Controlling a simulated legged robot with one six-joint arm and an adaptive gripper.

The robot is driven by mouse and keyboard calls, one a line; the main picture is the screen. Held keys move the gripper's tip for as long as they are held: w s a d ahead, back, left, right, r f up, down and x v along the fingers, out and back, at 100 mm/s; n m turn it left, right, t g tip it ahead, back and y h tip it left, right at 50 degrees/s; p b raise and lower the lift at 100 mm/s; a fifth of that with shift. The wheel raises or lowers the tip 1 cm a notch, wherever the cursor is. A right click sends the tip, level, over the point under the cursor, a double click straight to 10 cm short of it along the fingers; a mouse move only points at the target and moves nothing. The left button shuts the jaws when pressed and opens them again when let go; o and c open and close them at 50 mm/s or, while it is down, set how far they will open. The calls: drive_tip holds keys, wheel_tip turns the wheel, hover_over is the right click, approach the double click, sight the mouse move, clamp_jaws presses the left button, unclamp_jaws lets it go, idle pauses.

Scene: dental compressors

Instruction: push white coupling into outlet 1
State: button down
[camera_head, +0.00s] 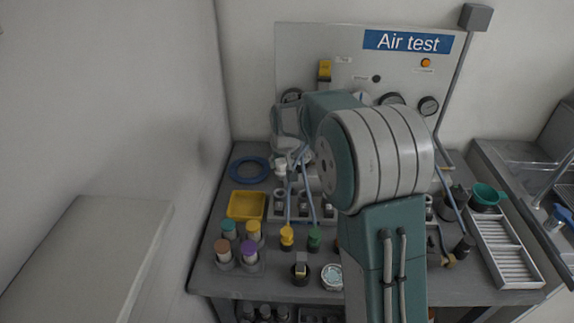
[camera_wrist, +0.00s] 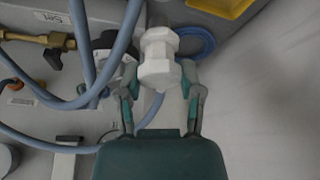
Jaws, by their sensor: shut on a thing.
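The white coupling (camera_wrist: 158,58) is a faceted hex piece. In the wrist view it sits between the two fingers of my gripper (camera_wrist: 160,78), which is shut on it. In the head view the white coupling (camera_head: 281,167) shows small at the back left of the bench, partly hidden by my gripper (camera_head: 290,160). The coupling appears held above the bench, beside blue hoses (camera_wrist: 118,50). I cannot tell which fitting is outlet 1; the numbers are unreadable and my arm covers much of the panel's lower part.
A blue hose coil (camera_head: 249,170) and yellow tray (camera_head: 246,205) lie to the left. Coloured-cap containers (camera_head: 249,251) stand at the front left. A brass fitting (camera_wrist: 38,40) is at the wrist view's upper left. A slotted tray (camera_head: 506,250) and green funnel (camera_head: 487,196) are at the right.

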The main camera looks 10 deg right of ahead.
sight(279, 172)
drive_tip(key=shift+w+a+f, duration=0.1)
drive_tip(key=shift+w+a, duration=0.05)
drive_tip(key=shift+a, duration=0.3)
drive_tip(key=shift+a+f, duration=0.1)
drive_tip(key=shift+f, duration=0.1)
drive_tip(key=f, duration=0.1)
drive_tip(key=d+f, duration=0.1)
drive_tip(key=f, duration=0.1)
drive_tip(key=shift+d+f, duration=0.1)
drive_tip(key=shift+f, duration=0.6)
drive_tip(key=shift+a+f, duration=0.25)
drive_tip(key=shift+a, duration=0.25)
drive_tip(key=shift+d, duration=0.1)
drive_tip(key=shift+d, duration=0.25)
drive_tip(key=shift+a, duration=0.3)
drive_tip(key=shift+d, duration=0.3)
